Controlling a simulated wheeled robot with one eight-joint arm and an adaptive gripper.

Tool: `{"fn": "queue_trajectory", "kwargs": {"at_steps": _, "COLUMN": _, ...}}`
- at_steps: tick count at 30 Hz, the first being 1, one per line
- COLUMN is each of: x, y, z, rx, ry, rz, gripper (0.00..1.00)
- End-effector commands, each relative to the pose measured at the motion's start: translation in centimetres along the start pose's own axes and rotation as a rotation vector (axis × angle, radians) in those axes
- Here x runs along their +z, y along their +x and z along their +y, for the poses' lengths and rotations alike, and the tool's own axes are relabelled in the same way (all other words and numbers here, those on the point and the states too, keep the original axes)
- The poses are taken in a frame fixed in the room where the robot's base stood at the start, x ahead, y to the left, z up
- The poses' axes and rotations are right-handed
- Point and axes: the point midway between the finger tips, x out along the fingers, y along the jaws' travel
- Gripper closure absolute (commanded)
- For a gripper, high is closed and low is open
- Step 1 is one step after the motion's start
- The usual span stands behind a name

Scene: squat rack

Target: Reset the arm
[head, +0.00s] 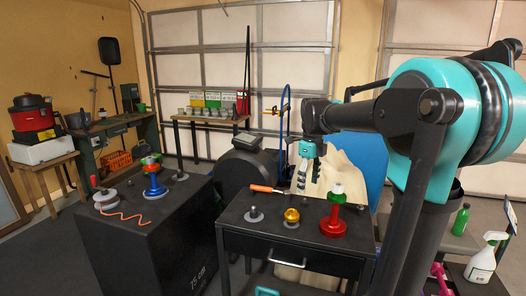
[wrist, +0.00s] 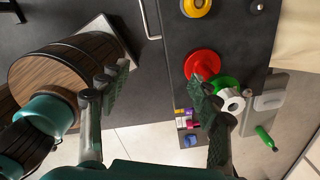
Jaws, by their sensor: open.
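My gripper (head: 307,178) hangs above the back edge of the black table (head: 270,237) in the head view, its fingers pointing down. In the wrist view my gripper (wrist: 160,100) has its two fingers wide apart with nothing between them. The red weight stand (head: 333,222) with a green and white top stands near the table's right side. It also shows in the wrist view as a red disc (wrist: 202,66). My gripper is apart from the things on the table.
A yellow weight (head: 291,217), a grey weight (head: 254,214) and an orange-handled tool (head: 266,189) are on the same table. A black box (head: 140,230) with weights stands left. A white spray bottle (head: 484,258) and a green bottle (head: 461,219) stand right.

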Motion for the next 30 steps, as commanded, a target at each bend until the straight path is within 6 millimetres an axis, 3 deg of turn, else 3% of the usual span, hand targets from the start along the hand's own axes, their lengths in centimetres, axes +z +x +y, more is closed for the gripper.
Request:
{"fn": "queue_trajectory", "kwargs": {"at_steps": 11, "x": -3.0, "y": 4.5, "z": 2.0, "rx": -0.058, "ry": -0.444, "rz": -0.035, "gripper": 0.37}}
{"fn": "queue_trajectory", "kwargs": {"at_steps": 30, "x": -13.7, "y": 17.9, "z": 10.9, "rx": -0.317, "ry": -1.853, "rz": 0.067, "gripper": 0.37}}
